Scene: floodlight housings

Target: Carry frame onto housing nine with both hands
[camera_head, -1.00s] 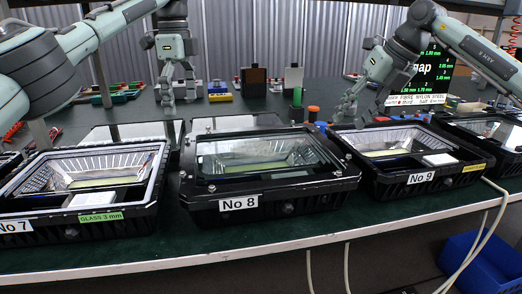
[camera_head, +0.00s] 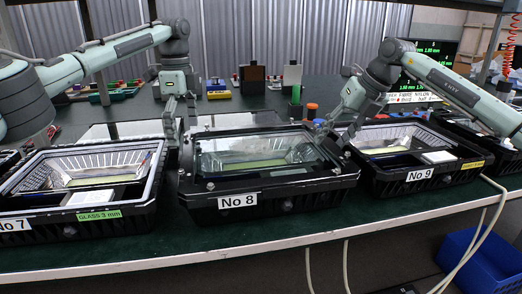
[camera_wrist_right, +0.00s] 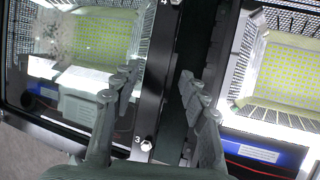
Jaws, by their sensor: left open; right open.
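The black frame with a glass pane (camera_head: 258,153) lies on the housing labelled No 8 (camera_head: 285,203). Housing nine, labelled No 9 (camera_head: 440,182), stands to its right, with its reflector exposed. My left gripper (camera_head: 181,132) is open at the frame's left edge, near the far corner. My right gripper (camera_head: 329,134) is open at the frame's right edge. In the right wrist view, the right gripper (camera_wrist_right: 158,78) has one finger over the glass side and one over the gap between housings, with the frame's edge bar (camera_wrist_right: 153,95) between them. Contact cannot be told.
Housing No 7 (camera_head: 75,222) stands at the left with a green glass label. A blue bin (camera_head: 475,262) is below the table's front edge. Pale cables hang at the right.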

